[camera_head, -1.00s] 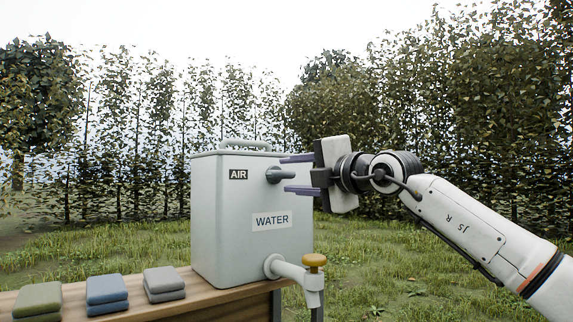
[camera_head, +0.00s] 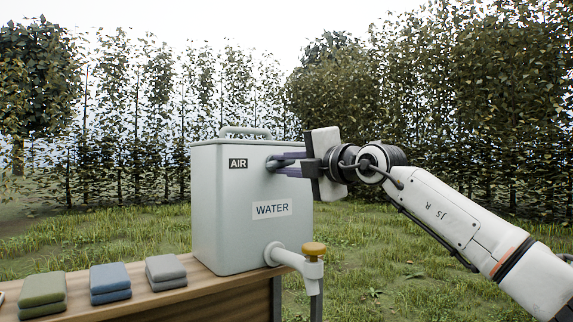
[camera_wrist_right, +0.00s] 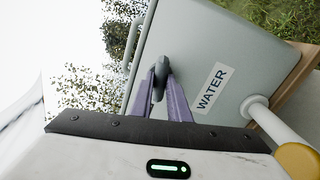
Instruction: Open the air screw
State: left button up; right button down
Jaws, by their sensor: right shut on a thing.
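The air screw is a small grey knob on the upper front of the water tank, right of the AIR label (camera_head: 238,163). In the right wrist view the air screw (camera_wrist_right: 160,72) sits between the two purple fingers. My right gripper (camera_head: 279,164) is shut on it, fingertips close to the tank face, one finger on each side. The grey tank (camera_head: 222,220) stands upright on a wooden table. In the head view the fingers hide most of the screw. My left gripper is not in view.
A tap with a yellow-brown knob (camera_head: 313,249) sticks out low on the tank, below my right gripper. Folded cloths in green (camera_head: 42,290), blue (camera_head: 110,283) and grey (camera_head: 166,272) lie on the wooden table (camera_head: 200,290) to the left. Grass and hedges lie behind.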

jog(key=shift+n, duration=0.3)
jog(key=n, duration=0.3)
jog(key=shift+n+b, duration=0.35)
jog(key=shift+n, duration=0.05)
jog(key=n, duration=0.4)
jog(key=shift+n, duration=0.3)
jog(key=n, duration=0.2)
jog(key=shift+n+p, duration=0.3)
jog(key=n, duration=0.3)
jog(key=shift+p, duration=0.35)
jog(key=shift+n+p, duration=0.35)
jog(key=shift+n, duration=1.35)
jog(key=c, duration=1.6)
grip_release()
